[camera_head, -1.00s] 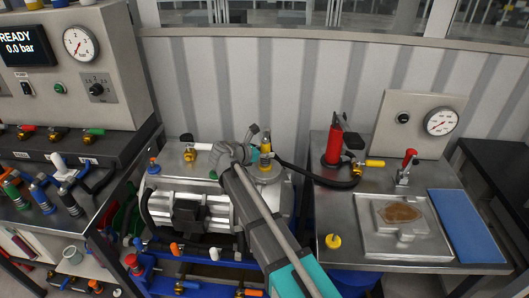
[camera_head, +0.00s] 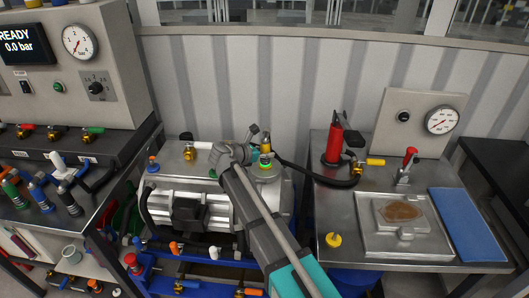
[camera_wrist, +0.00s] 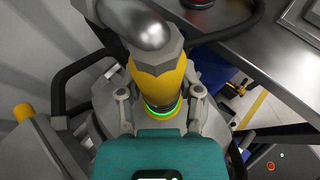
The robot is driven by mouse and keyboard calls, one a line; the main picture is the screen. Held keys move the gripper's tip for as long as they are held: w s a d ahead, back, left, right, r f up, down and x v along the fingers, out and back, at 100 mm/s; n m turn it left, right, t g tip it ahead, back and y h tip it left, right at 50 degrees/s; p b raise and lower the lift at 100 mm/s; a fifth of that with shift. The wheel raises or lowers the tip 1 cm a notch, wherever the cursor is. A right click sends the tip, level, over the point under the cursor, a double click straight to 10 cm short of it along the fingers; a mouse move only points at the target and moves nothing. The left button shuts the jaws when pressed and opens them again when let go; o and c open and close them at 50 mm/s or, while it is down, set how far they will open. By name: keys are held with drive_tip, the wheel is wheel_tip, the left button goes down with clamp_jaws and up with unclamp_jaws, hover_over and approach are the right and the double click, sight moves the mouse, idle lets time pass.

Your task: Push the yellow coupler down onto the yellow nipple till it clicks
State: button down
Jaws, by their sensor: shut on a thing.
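The yellow coupler (camera_wrist: 158,80) stands upright on the drive unit in the wrist view, with a grey metal hose fitting on its top. My gripper (camera_wrist: 160,97) has one finger on each side of the coupler's lower part and is shut on it. A bright green ring (camera_wrist: 160,109) glows around the coupler's base. In the head view the coupler (camera_head: 265,144) stands on the unit's top, with the green glow below it and my gripper (camera_head: 257,150) beside it. The yellow nipple is hidden beneath the coupler.
A black hose (camera_head: 318,177) runs from the coupler area to the right bench. That bench carries a red pump (camera_head: 334,146), a metal tray (camera_head: 365,238) and a yellow cap (camera_head: 333,240). A control panel (camera_head: 75,70) and several hose couplers stand on the left.

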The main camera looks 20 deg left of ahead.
drive_tip(key=shift+c, duration=0.9)
unclamp_jaws()
